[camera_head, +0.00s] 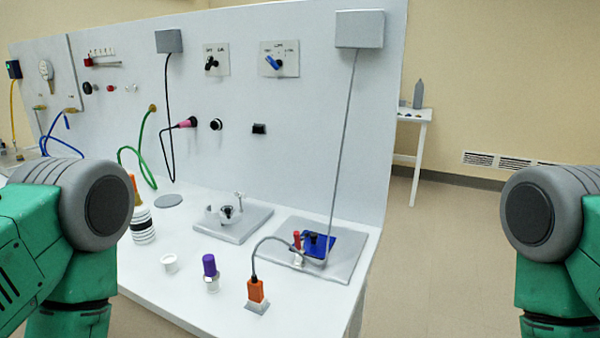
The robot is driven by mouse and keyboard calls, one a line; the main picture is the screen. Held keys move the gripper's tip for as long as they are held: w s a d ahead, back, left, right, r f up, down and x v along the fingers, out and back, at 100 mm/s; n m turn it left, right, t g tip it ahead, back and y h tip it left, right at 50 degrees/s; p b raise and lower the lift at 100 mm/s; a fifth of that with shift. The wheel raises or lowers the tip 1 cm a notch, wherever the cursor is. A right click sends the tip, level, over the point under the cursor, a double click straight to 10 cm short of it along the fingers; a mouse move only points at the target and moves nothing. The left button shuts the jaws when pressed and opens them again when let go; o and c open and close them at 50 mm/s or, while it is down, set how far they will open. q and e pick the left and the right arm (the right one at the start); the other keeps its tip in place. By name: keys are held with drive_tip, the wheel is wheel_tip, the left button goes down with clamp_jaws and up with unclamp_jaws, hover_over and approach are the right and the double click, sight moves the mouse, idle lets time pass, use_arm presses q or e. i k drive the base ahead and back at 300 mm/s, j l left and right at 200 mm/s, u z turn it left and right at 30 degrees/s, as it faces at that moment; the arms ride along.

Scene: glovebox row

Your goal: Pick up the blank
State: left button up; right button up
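I cannot tell for certain which object is the blank. On the white bench (190,292) stand a small white cup-like piece (169,263), a purple-topped piece (210,265) on a pale metallic base, and an orange connector (256,290) on a small grey base with a grey cable. A grey plate (232,225) with a small fixture lies behind them. To its right, another grey plate (343,262) carries a blue block (319,243) and a red-topped piece (297,240). Neither gripper is in view; only green and grey parts of my arms show at both sides.
A white upright panel (270,165) with switches, knobs and hanging cables stands behind the bench. A white ribbed bottle (142,222) stands at the left beside my arm. The bench ends at the right, with open floor (445,270) beyond and a small side table (421,117) behind.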

sight(211, 275)
drive_tip(key=k+l+u, duration=0.1)
drive_tip(key=l+u, duration=0.3)
drive_tip(key=k+l+u, duration=0.1)
drive_tip(key=u, duration=0.25)
drive_tip(key=l, duration=0.1)
